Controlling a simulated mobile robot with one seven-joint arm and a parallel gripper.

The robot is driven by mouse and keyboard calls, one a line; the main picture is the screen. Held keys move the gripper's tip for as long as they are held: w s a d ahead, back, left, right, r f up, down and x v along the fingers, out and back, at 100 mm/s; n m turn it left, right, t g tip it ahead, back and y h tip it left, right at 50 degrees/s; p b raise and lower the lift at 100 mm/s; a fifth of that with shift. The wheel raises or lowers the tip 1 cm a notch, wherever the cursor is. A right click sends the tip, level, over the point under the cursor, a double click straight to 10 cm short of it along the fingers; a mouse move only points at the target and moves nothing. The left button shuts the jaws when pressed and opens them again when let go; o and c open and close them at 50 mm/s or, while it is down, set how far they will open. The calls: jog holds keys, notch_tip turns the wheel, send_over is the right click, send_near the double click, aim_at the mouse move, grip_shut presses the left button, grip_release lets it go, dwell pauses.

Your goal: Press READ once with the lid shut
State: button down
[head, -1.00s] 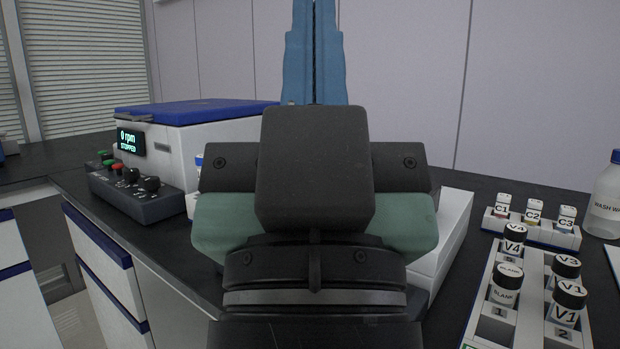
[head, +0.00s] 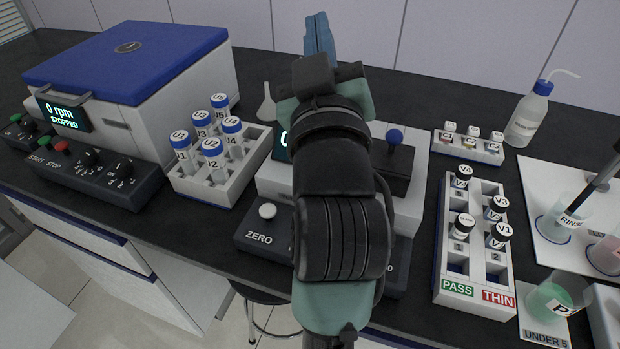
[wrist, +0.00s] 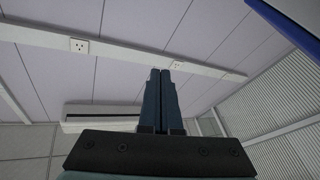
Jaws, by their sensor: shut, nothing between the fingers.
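A white instrument (head: 408,188) stands in the middle of the bench, largely hidden behind my arm. Its dark display (head: 281,143) shows only a partial digit. A black block with a blue ball knob (head: 395,136) sits on its top right; I cannot tell whether this is the lid or whether it is shut. A dark box in front bears a white button (head: 267,211) labelled ZERO. No READ label is visible; my arm covers the box's middle. My gripper (head: 318,30) is above and behind the instrument, its blue fingers together and empty, also in the wrist view (wrist: 160,90).
A blue-lidded centrifuge (head: 128,62) reads 0 rpm, STOPPED, at left. A rack of U tubes (head: 240,165) stands between it and the instrument. At right are a V-vial rack (head: 474,250), a C-vial rack (head: 468,145), a wash bottle (head: 527,115) and beakers on a white tray.

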jog(key=w+f+n+g+y+p, duration=0.1)
jog(key=w+f+n+g+p, duration=0.35)
jog(key=p, duration=1.65)
jog(key=s+f+n+g+y+p, duration=0.1)
jog(key=s+f+n+g+p, duration=0.3)
jog(key=s+p, duration=0.8)
notch_tip(320, 180, down, 2)
jog(key=g+p, duration=0.4)
jog(key=p, duration=0.4)
jog(key=shift+s+f, duration=0.25)
jog(key=shift+s, duration=0.15)
jog(key=shift+d+f, duration=0.1)
notch_tip(320, 180, down, 8)
jog(key=b, duration=0.6)
jog(key=shift+f+b, duration=0.3)
jog(key=shift+b, duration=0.4)
